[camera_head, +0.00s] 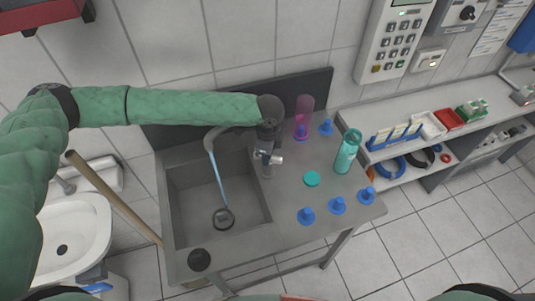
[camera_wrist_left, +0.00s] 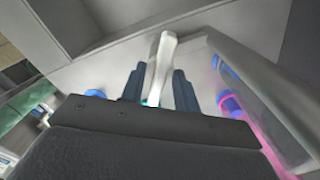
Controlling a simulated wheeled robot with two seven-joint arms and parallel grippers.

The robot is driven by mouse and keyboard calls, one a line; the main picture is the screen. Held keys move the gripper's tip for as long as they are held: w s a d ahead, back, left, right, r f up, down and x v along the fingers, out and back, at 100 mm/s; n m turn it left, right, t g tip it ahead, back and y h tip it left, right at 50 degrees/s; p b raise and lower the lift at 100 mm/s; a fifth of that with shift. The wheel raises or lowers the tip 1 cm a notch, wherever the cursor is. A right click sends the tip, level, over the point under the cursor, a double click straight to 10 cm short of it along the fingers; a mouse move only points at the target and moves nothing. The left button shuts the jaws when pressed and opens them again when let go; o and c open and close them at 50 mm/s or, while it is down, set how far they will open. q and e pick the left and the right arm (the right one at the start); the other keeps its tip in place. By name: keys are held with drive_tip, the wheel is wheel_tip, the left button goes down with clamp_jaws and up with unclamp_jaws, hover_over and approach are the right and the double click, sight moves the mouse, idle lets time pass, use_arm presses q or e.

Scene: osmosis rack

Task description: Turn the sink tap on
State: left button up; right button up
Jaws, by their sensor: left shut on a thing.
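The tap's curved spout (camera_head: 211,138) hangs over the left part of the grey sink basin (camera_head: 185,190). A light-blue stream of water (camera_head: 217,178) runs from the spout down to the dark drain (camera_head: 223,218). My left gripper (camera_head: 266,152) reaches down from above, to the right of the spout. It is shut on the tap's pale metal lever (camera_head: 276,159). In the left wrist view the lever (camera_wrist_left: 164,52) stands between the two dark fingers (camera_wrist_left: 158,88). My left gripper and arm hide part of the tap's body. My right gripper is out of view.
On the counter right of the sink stand a pink clear bottle (camera_head: 304,112), a teal bottle (camera_head: 346,152), a teal lid (camera_head: 312,178) and several blue stoppers (camera_head: 337,205). A wooden stick (camera_head: 112,196) leans left of the sink. A shelf unit (camera_head: 440,148) stands right.

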use_arm(q)
drive_tip(key=shift+m, duration=0.3)
drive_tip(key=o, duration=0.6)
